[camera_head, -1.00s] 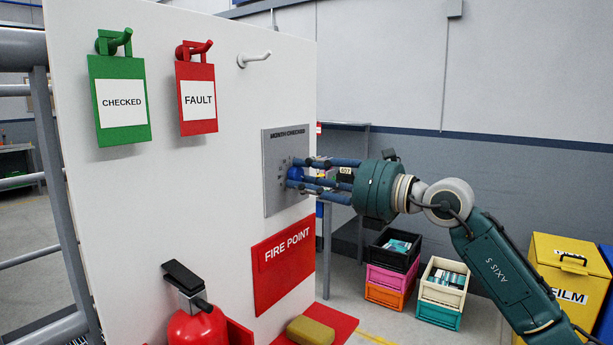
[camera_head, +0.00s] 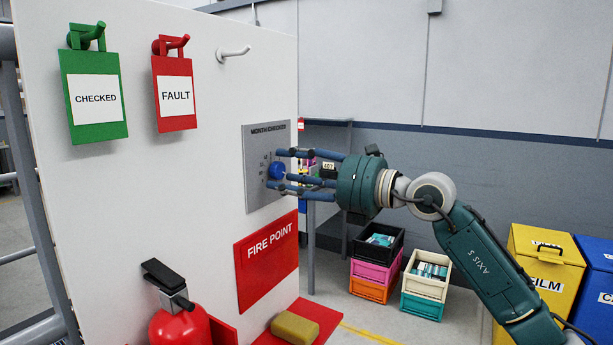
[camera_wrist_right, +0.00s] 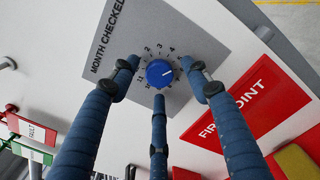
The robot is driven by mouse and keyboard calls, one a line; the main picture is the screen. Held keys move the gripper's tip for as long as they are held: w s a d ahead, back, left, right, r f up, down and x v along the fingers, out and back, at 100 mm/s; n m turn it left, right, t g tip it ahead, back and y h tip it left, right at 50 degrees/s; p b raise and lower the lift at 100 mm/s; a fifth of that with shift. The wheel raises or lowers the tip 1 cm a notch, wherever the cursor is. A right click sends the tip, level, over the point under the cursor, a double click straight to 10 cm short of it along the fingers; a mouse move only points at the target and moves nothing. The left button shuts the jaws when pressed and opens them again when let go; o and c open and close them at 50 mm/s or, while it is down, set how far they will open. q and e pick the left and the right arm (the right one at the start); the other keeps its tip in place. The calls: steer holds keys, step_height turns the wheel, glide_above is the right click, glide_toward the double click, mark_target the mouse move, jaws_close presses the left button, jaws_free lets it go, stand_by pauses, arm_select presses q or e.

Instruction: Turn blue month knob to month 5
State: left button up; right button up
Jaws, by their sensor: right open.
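The blue month knob (camera_head: 277,170) sits on a grey plate (camera_head: 258,203) marked MONTH CHECKED, on the white panel. In the right wrist view the knob (camera_wrist_right: 160,73) is ringed by numbers. Its white mark points to the right of the picture, but I cannot tell exactly which number it meets. My right gripper (camera_head: 282,168) is open, its three blue fingers spread around the knob. In the wrist view gaps show between the fingertips and the knob. The fingers hide some of the dial's numbers. My left gripper is out of view.
A green CHECKED tag (camera_head: 94,95) and a red FAULT tag (camera_head: 175,95) hang from pegs left of the plate. Below are a FIRE POINT sign (camera_head: 267,262), a red extinguisher (camera_head: 180,325) and a yellow-brown block (camera_head: 295,329). Crates and bins stand on the floor at right.

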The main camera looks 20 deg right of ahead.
steer(key=v, duration=1.1)
steer(key=shift+s, duration=0.2)
steer(key=shift+d, duration=0.15)
